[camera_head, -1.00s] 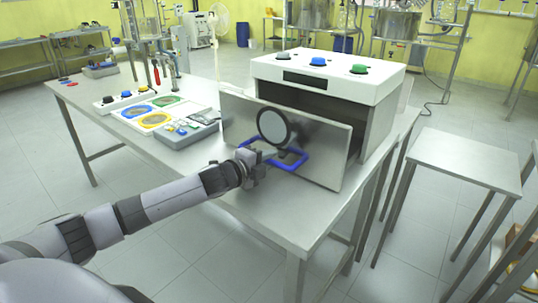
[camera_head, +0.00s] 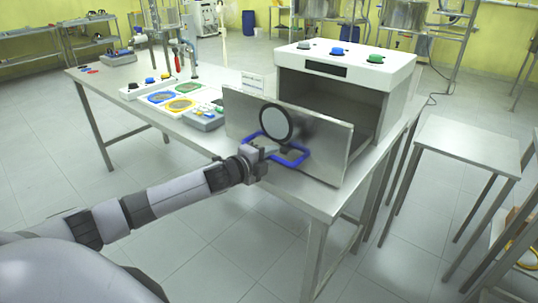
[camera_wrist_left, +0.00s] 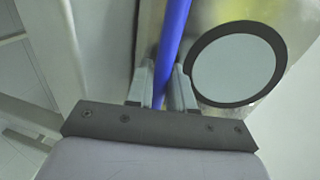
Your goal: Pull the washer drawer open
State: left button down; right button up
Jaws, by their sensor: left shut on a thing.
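The washer (camera_head: 345,67) is a white-topped metal box on the steel table. Its drawer (camera_head: 325,146) has a flat metal front with a round dark-rimmed window (camera_head: 276,124) and a blue handle (camera_head: 295,161). The drawer front stands well out from the washer body, with the dark opening showing behind it. My left gripper (camera_head: 262,160) is at the left part of the handle. In the left wrist view the blue handle bar (camera_wrist_left: 172,45) runs between the two fingers (camera_wrist_left: 161,88), which are shut on it. My right gripper is not in view.
The steel table (camera_head: 215,148) also holds a tray with colored rings (camera_head: 172,100), a grey box (camera_head: 203,118) and a button panel (camera_head: 150,86). A smaller bare table (camera_head: 470,150) stands at the right. Floor is clear in front of the table.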

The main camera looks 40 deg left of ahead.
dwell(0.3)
pick_arm(q)
jog(key=c, duration=1.2)
grip_release()
jog(key=shift+s, duration=0.1)
jog(key=shift+v, duration=3.5)
jog(key=shift+a, duration=0.1)
